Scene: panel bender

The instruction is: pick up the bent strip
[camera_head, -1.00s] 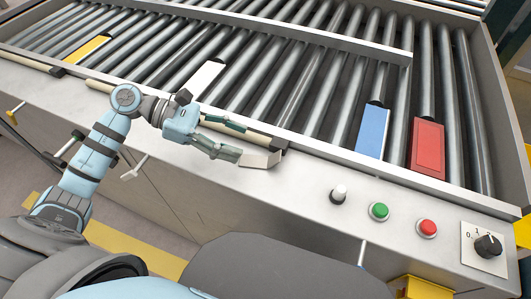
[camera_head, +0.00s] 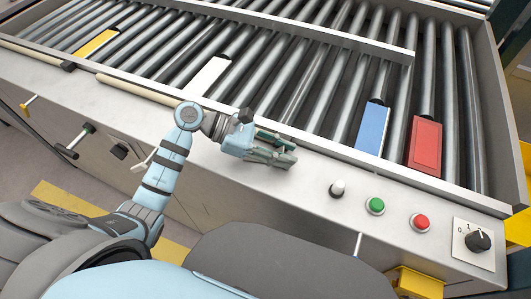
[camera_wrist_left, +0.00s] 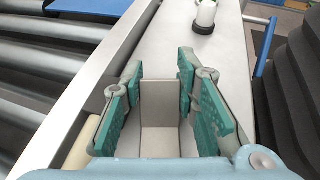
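The bent strip (camera_wrist_left: 160,112) shows in the left wrist view as a small plain metal piece with an upright face and a flat face meeting at a fold. It lies on the machine's front ledge. My left gripper (camera_wrist_left: 158,88) has its green-padded fingers apart, one on each side of the strip. Any contact between pads and strip is too fine to tell. In the head view my left gripper (camera_head: 286,152) is low over the ledge and hides the strip. My right gripper is not in view.
The steel front ledge (camera_head: 320,160) carries a black-and-white knob (camera_head: 337,188), a green button (camera_head: 375,206), a red button (camera_head: 421,223) and a rotary switch (camera_head: 478,241). Behind a low rail is the roller bed (camera_head: 290,80), with white (camera_head: 207,76), blue (camera_head: 373,128), red (camera_head: 425,145) and yellow (camera_head: 96,43) plates.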

